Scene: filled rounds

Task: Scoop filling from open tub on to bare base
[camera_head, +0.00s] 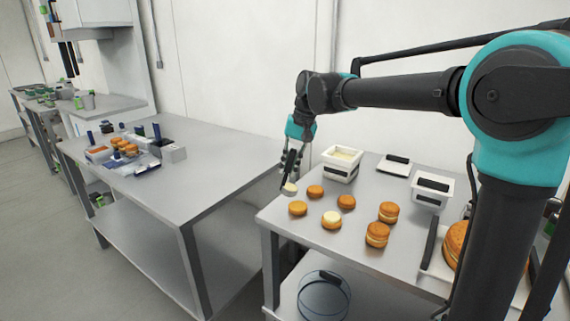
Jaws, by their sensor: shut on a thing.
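My gripper (291,161) is shut on a dark, slim tool that looks like a scoop. A pale lump of filling (289,188) shows at the scoop's low end, by the table's back left corner. The open tub (340,175) is white, holds pale filling and stands right of my gripper. Bare orange-brown bases lie on the table: one near the scoop (315,192), one at the front left (298,209) and one further right (346,202). Another base (331,223) has pale filling on top. Two filled rounds (388,212) (377,235) stand to the right.
A white lid or tray with a dark patch (398,159) lies behind. A second white tub (432,199) with a dark top stands to the right, near a dark long tool (430,243). A large round cake (456,244) is partly hidden by my arm. A second table (230,165) stands left.

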